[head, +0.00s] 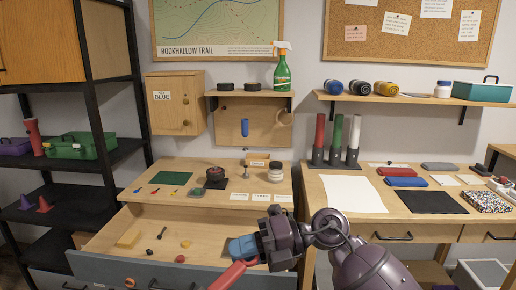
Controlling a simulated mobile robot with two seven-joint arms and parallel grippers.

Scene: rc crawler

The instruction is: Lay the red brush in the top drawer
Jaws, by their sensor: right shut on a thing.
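The red brush (233,274) shows as a red bar at the bottom centre of the head view, slanting down to the left and cut off by the frame edge. My right gripper (250,253) is shut on it; its arm comes in from the lower right. A blue part shows at the fingers, and I cannot tell whether it belongs to the gripper. The top drawer (110,264) is pulled open below the left worktop, with a grey-blue front. The brush and gripper are over the drawer's right part and hide it. My left gripper is not in view.
A second table (310,190) stands right. The drawer's middle has bare floor.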

